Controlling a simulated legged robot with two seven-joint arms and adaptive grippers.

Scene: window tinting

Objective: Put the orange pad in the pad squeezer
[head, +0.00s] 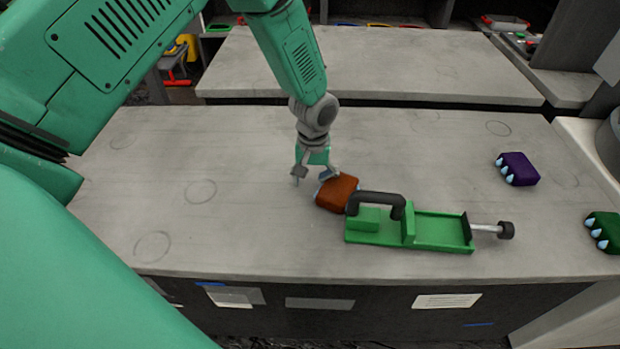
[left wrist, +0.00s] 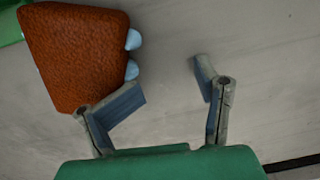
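The orange pad (head: 338,193) is a rust-orange block on the grey table, just left of the squeezer's black handle. In the left wrist view the pad (left wrist: 75,52) is at the upper left, with pale blue drop shapes on its side. The pad squeezer (head: 437,230) is a green tray with a black handle and a screw rod at its right end. My left gripper (head: 314,174) is open beside the pad's left end. In the left wrist view its fingers (left wrist: 170,95) are apart with bare table between them. The right gripper is not in view.
A purple pad (head: 518,169) and a green pad (head: 604,231) lie on the right of the table. The table's left part (head: 200,220) is clear. A second grey surface (head: 400,65) lies behind.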

